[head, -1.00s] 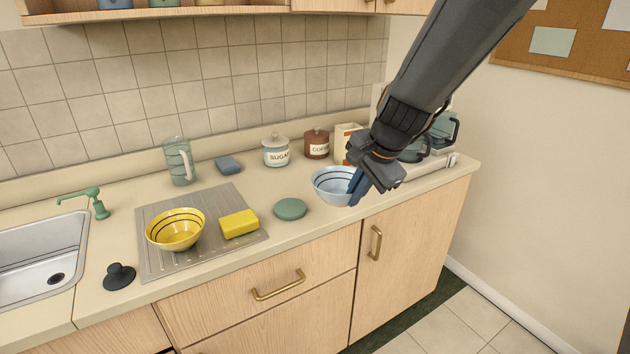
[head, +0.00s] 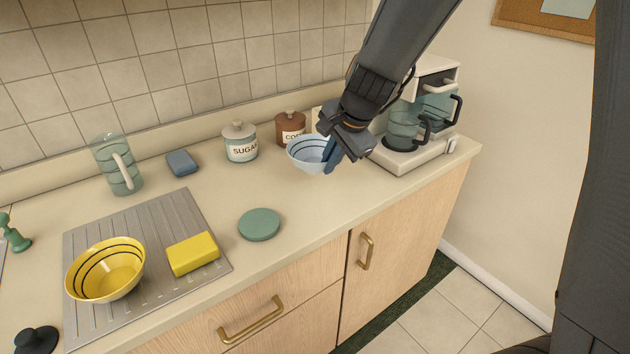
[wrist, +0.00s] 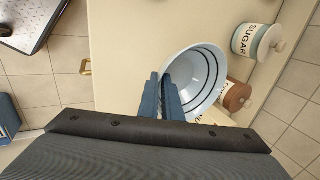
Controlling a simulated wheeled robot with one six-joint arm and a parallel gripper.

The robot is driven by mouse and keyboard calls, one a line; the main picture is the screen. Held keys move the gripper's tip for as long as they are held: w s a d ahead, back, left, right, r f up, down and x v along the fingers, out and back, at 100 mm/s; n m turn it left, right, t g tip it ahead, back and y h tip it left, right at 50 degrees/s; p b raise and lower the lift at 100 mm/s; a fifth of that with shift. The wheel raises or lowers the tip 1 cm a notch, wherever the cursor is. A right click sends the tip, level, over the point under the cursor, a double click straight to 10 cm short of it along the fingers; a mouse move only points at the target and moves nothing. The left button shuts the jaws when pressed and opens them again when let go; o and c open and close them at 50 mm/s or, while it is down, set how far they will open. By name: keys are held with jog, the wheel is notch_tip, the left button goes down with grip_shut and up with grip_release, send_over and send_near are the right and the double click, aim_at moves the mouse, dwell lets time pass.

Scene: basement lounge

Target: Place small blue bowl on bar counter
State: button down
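The small light-blue bowl (head: 307,154) has dark rings inside and sits at the right part of the counter in the head view, in front of the coffee canister. My gripper (head: 333,155) is closed on its near right rim. In the wrist view the two blue fingers (wrist: 165,98) pinch the rim of the bowl (wrist: 200,80), one finger inside and one outside. The bowl appears raised above the counter (head: 300,205) and roughly upright. The bar counter cannot be identified in these views.
A coffee maker (head: 415,150) stands close to the right of my gripper. Sugar (head: 241,145) and coffee (head: 289,130) canisters are just behind the bowl. A green disc (head: 259,225), yellow sponge (head: 193,254), yellow bowl (head: 107,270) and glass pitcher (head: 118,165) are further left.

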notch_tip(320, 180, down, 7)
jog(key=shift+r+b, duration=0.2)
jog(key=shift+b, duration=0.75)
jog(key=shift+d, duration=0.1)
jog(key=c, duration=2.4)
grip_release()
jog(key=shift+f, duration=0.15)
jog(key=o, duration=0.5)
jog(key=shift+c, duration=0.2)
